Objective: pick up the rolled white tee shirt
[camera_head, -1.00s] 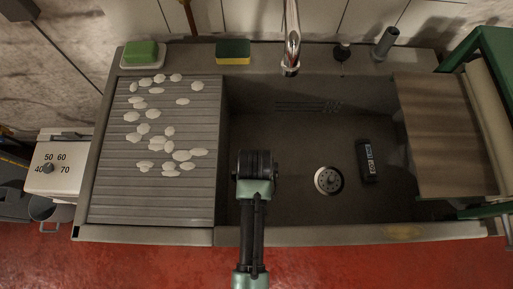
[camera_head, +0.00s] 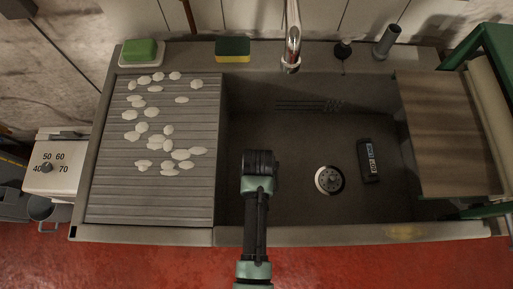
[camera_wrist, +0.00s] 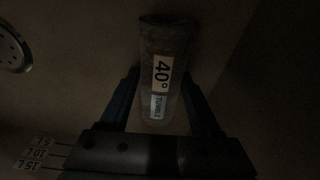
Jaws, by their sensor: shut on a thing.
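My gripper (camera_head: 261,163) is over the left part of the sink basin, with its fingers hidden from above. In the wrist view its fingers (camera_wrist: 162,90) are shut on a rolled cloth (camera_wrist: 182,40) with white labels reading "40°" and "TUMBLE". The roll looks grey in the dim light, so I cannot tell whether it is white. A black roll-like item (camera_head: 369,160) with a white and bluish label lies apart on the basin floor, right of the drain. No plainly white shirt shows in the head view.
The sink basin (camera_head: 300,212) has a round drain (camera_head: 329,180). White oval pieces lie on the ribbed drainboard (camera_head: 110,205) at left. A tap (camera_head: 292,45) stands behind, and a wooden board (camera_head: 445,130) covers the right end. A dial box (camera_head: 52,175) stands at far left.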

